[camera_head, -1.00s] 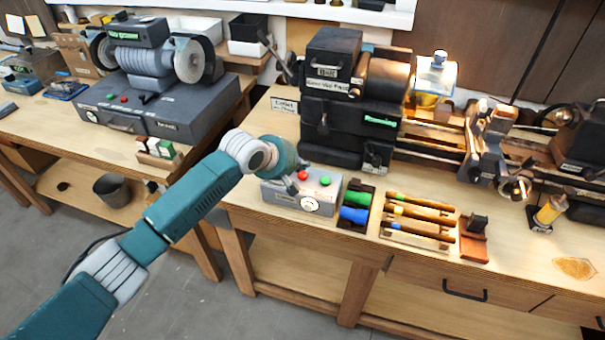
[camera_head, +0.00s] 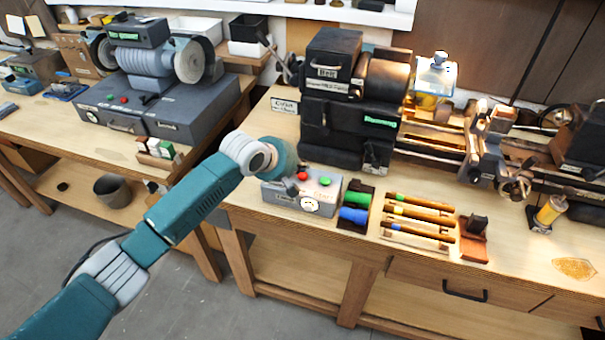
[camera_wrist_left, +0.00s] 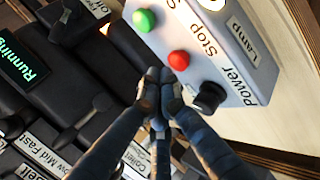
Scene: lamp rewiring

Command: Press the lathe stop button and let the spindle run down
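The grey control box (camera_head: 283,200) stands at the front of the bench, with a red button (camera_head: 302,175) and a green button (camera_head: 325,181) on top. In the left wrist view the red button (camera_wrist_left: 179,60) is beside the word Stop, and a black knob (camera_wrist_left: 209,97) is below it. My left gripper (camera_wrist_left: 161,76) is shut and empty, its fingertips close beside the red button; I cannot tell whether they touch it. The lathe headstock (camera_head: 345,130) is behind the box, and its green display (camera_wrist_left: 17,57) reads Running. My right gripper is in neither view.
A tray with green and blue items (camera_head: 355,205) stands just right of the box, then a rack of wooden-handled tools (camera_head: 418,215). The lathe carriage (camera_head: 485,150) is farther right. A bench grinder (camera_head: 150,60) stands on the left bench.

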